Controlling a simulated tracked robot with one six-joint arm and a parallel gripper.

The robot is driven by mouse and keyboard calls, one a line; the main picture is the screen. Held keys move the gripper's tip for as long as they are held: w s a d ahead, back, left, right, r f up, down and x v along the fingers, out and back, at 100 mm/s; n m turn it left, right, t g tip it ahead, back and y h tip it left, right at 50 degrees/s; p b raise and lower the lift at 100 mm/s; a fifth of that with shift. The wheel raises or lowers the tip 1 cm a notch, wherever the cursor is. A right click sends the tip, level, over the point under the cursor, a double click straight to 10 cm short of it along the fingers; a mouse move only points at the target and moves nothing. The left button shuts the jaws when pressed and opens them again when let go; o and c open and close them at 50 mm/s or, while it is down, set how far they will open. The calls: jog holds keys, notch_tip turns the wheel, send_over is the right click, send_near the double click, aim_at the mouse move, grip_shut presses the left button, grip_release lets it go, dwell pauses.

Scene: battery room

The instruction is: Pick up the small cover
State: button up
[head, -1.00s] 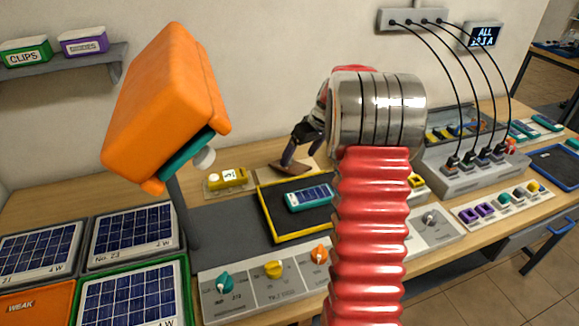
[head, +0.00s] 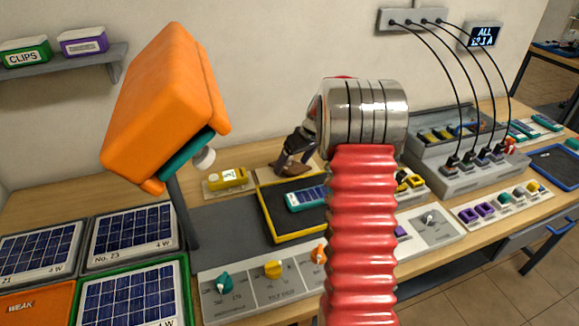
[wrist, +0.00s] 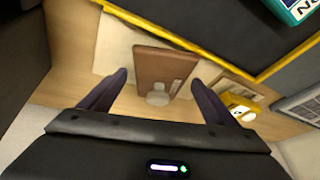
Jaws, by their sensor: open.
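The small cover is a flat brown plate with a pale round knob; it shows in the wrist view (wrist: 165,72) between and ahead of the fingers. In the head view the cover (head: 292,169) is at the back of the bench, partly hidden by the fingers. My gripper (wrist: 160,82) is open, with one dark finger on each side of the knob and visible gaps. In the head view my gripper (head: 290,160) is just above the cover. Whether a finger touches the cover, I cannot tell.
A black tray with yellow rim (head: 270,230) holds a teal solar module (head: 305,198) in front of the cover. A yellow meter (head: 228,178) stands to the left. An orange lamp head (head: 165,105) hangs over the left side. A cabled charger (head: 465,175) is at right.

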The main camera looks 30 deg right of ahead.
aim_at(293, 166)
jog(key=c, duration=1.3)
jog(key=shift+r, duration=0.1)
notch_tip(293, 166, up, 10)
jog(key=shift+s, duration=0.1)
dwell(0.6)
